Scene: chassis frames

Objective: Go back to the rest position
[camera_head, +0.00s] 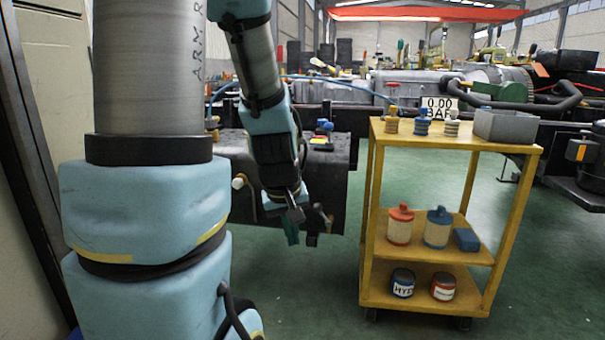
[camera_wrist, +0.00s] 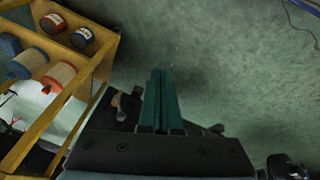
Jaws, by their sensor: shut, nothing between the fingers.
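My gripper (camera_head: 292,232) hangs below my arm in the head view, left of the yellow cart and in front of the dark machine block. In the wrist view its two green fingers (camera_wrist: 159,98) lie together with nothing between them. The fingers point over bare green floor. My arm comes down from the top of the head view, bent at the elbow joints.
A yellow cart (camera_head: 452,255) stands right of my gripper, carrying couplings, a grey bin (camera_head: 505,126), a red canister (camera_head: 400,224), a blue canister (camera_head: 437,228) and cans. A dark tank (camera_head: 335,180) with valves is behind my gripper. Floor in front is clear.

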